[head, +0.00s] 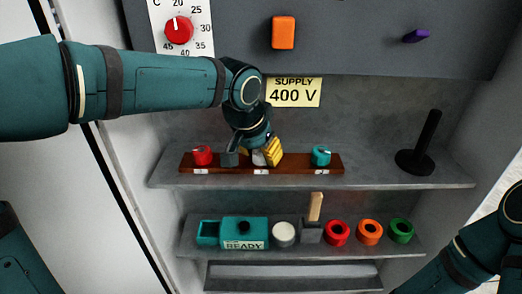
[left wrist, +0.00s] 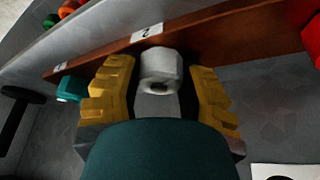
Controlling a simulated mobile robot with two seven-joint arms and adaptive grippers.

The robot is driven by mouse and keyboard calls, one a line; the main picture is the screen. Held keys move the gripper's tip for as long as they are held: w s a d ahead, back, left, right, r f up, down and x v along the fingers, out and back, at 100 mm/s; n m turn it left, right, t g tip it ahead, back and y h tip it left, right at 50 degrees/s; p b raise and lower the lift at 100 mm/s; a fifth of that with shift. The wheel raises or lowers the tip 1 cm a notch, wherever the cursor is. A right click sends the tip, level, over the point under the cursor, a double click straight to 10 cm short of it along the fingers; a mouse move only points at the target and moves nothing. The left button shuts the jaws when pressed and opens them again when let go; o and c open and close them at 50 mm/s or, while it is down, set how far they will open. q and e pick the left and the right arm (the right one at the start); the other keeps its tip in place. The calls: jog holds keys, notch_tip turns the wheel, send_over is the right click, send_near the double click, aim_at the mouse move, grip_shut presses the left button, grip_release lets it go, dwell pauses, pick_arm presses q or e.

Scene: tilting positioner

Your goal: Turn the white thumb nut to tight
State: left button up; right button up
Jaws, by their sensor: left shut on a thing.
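The white thumb nut (head: 259,158) sits in the middle of a brown wooden strip (head: 220,170) on the upper shelf. It shows large in the left wrist view (left wrist: 161,66), beside the label "2". My left gripper (head: 254,154) reaches down over it, with its yellow-padded fingers on either side, and is shut on it. In the head view the fingers hide much of the nut. A red thumb nut (head: 202,156) stands to its left and a teal one (head: 321,155) to its right. My right gripper is not in view.
A black post on a round base (head: 418,160) stands at the upper shelf's right. The lower shelf holds a teal box marked READY (head: 244,230), a white round piece (head: 284,234) and several coloured rings (head: 369,232). A panel with a red dial (head: 179,30) hangs above.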

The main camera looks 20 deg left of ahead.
pick_arm(q)
jog(key=shift+m+g+h+p, duration=0.35)
jog(key=shift+m+p, duration=0.45)
jog(key=shift+m, duration=0.4)
jog(key=shift+m+g+h+p, duration=0.25)
jog(key=shift+m+h+p, duration=0.35)
jog(key=shift+m, duration=0.9)
jog(key=o, duration=1.2)
jog(key=v, duration=1.2)
jog(key=shift+w, duration=0.1)
